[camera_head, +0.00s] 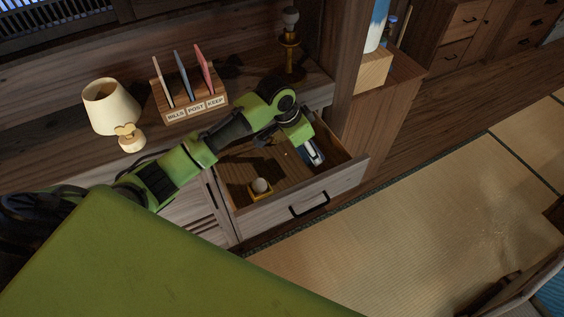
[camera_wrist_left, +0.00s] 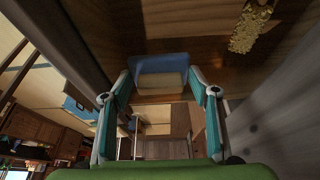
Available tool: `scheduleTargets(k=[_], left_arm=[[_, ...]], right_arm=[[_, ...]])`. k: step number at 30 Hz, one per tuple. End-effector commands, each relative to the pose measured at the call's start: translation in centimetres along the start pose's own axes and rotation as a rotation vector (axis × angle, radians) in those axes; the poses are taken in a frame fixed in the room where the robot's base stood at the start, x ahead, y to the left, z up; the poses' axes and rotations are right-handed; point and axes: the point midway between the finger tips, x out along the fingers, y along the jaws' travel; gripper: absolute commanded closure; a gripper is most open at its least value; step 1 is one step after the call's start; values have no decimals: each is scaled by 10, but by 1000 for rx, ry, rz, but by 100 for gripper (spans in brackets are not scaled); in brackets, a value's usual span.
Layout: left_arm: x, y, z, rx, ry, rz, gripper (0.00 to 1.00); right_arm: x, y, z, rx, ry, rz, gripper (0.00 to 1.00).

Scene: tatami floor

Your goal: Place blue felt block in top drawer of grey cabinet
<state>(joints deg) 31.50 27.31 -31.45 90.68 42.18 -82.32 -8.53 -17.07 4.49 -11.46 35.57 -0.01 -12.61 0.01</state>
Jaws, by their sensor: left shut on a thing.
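The grey cabinet's top drawer (camera_head: 340,187) is pulled open, and its wooden inside is visible in the head view. My left gripper (camera_head: 313,154) reaches down into the drawer's right rear part. In the left wrist view my left gripper (camera_wrist_left: 161,78) is shut on the blue felt block (camera_wrist_left: 160,63), which sits between the fingertips and has a pale lower face. Wooden surfaces lie close around the block; I cannot tell if it touches the drawer floor. In the head view the block is mostly hidden by the gripper. My right gripper is not in view.
On the cabinet top stand a cream lamp (camera_head: 112,107), a labelled letter rack (camera_head: 190,105) and a brass candlestick (camera_head: 289,50). A wooden post (camera_head: 346,60) rises right of the arm.

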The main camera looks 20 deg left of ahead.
Motion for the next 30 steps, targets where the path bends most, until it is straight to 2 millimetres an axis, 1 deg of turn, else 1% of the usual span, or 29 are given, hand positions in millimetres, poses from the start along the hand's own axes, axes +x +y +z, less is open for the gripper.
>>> scheduleTargets(k=[1, 3, 6, 11, 18, 21, 30], left_arm=[[10, 0, 5, 1, -4, 2, 65], [22, 1, 11, 1, -5, 3, 65], [38, 1, 16, 2, -2, 2, 65], [52, 0, 22, 1, -2, 0, 65], [81, 0, 34, 1, -1, 1, 65], [85, 0, 36, 2, -1, 0, 65], [87, 0, 37, 2, -1, 0, 65]], right_arm=[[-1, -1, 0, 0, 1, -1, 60], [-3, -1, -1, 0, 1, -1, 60], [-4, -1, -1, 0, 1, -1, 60], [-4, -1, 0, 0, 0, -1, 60], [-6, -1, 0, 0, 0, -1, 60], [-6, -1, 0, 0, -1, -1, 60], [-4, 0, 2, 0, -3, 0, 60]])
